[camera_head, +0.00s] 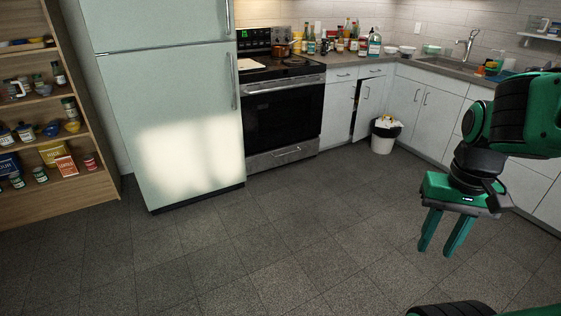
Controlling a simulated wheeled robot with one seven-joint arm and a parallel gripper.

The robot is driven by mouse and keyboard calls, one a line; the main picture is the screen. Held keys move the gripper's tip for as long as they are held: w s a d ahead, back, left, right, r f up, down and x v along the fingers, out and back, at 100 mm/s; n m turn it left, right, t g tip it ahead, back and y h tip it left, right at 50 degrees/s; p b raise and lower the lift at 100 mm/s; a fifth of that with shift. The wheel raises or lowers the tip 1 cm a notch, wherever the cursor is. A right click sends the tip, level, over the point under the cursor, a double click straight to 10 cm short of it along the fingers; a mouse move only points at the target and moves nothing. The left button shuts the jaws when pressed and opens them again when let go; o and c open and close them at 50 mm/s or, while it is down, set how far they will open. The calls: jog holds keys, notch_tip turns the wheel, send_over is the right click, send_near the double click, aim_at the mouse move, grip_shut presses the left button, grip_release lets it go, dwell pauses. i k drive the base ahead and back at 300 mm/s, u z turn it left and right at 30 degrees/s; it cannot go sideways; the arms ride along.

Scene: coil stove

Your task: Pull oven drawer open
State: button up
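The oven drawer (262,161) is the grey metal panel at the bottom of the stove, with a thin bar handle (287,152) across it. It looks shut, flush under the black oven door (281,117). The oven door is closed too. My gripper (440,247) hangs at the right of the picture, pointing down over the floor. Its two green fingers are apart with nothing between them. It is well away from the stove, nearer to the camera and to the right of the drawer.
A pale green fridge (175,110) stands directly left of the stove. Light cabinets (342,110) are on its right, one door slightly ajar. A white trash bin (382,141) stands by the corner. A stocked wooden shelf (100,150) is at far left. The tiled floor (270,230) before the stove is clear.

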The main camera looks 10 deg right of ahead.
aim_at(271, 157)
jog(key=u, duration=0.05)
jog(key=i, duration=2.85)
jog(key=z, duration=0.2)
jog(key=i, duration=1.3)
jog(key=z, duration=0.05)
